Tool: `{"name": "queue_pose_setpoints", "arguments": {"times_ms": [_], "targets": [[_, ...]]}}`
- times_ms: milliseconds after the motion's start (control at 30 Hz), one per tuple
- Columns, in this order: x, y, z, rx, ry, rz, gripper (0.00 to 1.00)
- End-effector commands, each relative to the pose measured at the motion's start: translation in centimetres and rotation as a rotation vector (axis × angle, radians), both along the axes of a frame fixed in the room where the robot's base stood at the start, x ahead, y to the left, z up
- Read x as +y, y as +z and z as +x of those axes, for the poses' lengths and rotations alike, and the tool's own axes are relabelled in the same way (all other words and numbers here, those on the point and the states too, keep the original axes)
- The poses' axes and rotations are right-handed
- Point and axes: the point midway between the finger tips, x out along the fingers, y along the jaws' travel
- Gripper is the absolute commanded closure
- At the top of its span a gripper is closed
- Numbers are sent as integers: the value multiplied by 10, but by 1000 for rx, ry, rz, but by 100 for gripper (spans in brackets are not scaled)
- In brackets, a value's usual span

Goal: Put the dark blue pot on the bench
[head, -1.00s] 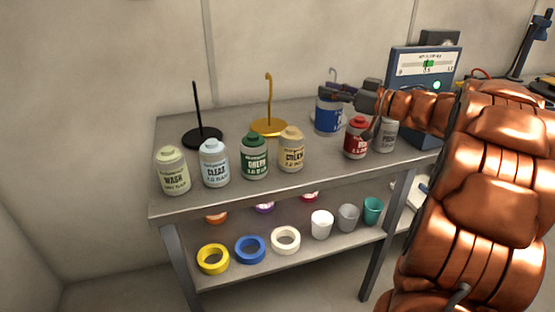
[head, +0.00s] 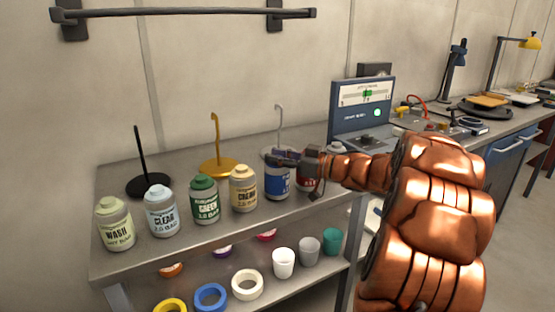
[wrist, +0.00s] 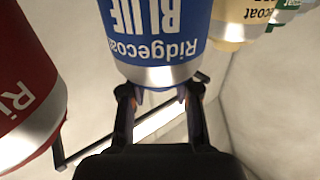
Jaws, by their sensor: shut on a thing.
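The dark blue pot (head: 277,186) is upright in my gripper (head: 285,158), in the front row of pots on the grey bench (head: 180,245). My gripper is shut on its upper part. The pot stands between the cream pot (head: 243,190) on the left and the red pot (head: 307,182) on the right. I cannot tell whether its base touches the top. In the wrist view, the blue pot (wrist: 155,35) is between my finger ends, with the red pot (wrist: 25,90) close at the left.
Several other pots stand in the row, including the green pot (head: 204,201). Behind are a black rod stand (head: 149,185), a yellow hook stand (head: 218,165) and a grey hook stand (head: 279,125). A meter box (head: 362,105) stands right. A lower shelf holds tape rolls and cups.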

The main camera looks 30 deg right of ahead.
Motion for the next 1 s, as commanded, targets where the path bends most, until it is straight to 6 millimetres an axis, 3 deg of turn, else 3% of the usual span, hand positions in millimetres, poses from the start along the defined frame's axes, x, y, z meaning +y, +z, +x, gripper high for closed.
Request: {"name": "queue_pose_setpoints", "arguments": {"times_ms": [367,400,633,1000], "targets": [[0,-4,0,-1,-1,-2,100],[0,-4,0,0,0,-2,67],[0,-4,0,0,0,-2,44],[0,0,0,-1,0,-3,44]]}}
